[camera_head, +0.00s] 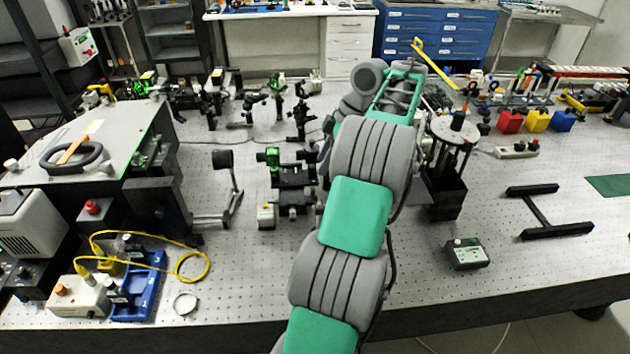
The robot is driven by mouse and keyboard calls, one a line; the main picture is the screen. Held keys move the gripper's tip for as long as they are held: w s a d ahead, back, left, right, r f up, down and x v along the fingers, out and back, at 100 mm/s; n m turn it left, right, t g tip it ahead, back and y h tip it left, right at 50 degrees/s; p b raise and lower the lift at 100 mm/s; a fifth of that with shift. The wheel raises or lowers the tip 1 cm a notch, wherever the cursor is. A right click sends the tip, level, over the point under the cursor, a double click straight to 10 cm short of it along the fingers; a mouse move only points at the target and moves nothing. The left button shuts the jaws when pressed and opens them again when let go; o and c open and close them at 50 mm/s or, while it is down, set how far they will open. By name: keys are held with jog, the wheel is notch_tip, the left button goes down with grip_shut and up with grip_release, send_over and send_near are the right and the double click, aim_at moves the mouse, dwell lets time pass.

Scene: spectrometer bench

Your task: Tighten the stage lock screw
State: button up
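A black stage-like mount (293,176) with a green part at its upper left stands on the perforated bench, just left of my arm. My arm covers part of its right side. I cannot make out a lock screw on it at this size. A round-topped stand (455,130) with a dark lower body is right of my arm, also partly covered. I cannot tell which of these is the stage that bears the screw. My arm rises from the bottom middle and bends over the bench. My gripper is not visible; the arm's own links may hide it.
A large box (100,130) with a black ring handle fills the left. A blue tray (145,285) and yellow cable (195,262) lie at front left. A small meter box (466,254) and black H-shaped frame (545,212) are right. The front right bench is mostly clear.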

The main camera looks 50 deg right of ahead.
aim_at(313, 181)
jog(key=b+x, duration=0.4)
jog(key=x, duration=0.1)
jog(key=shift+a+f, duration=0.1)
jog(key=shift+f, duration=0.3)
jog(key=shift+w+a+f+b, duration=0.15)
jog(key=shift+w+f+b, duration=0.15)
jog(key=shift+f+b, duration=0.1)
jog(key=shift+r, duration=0.1)
grip_shut()
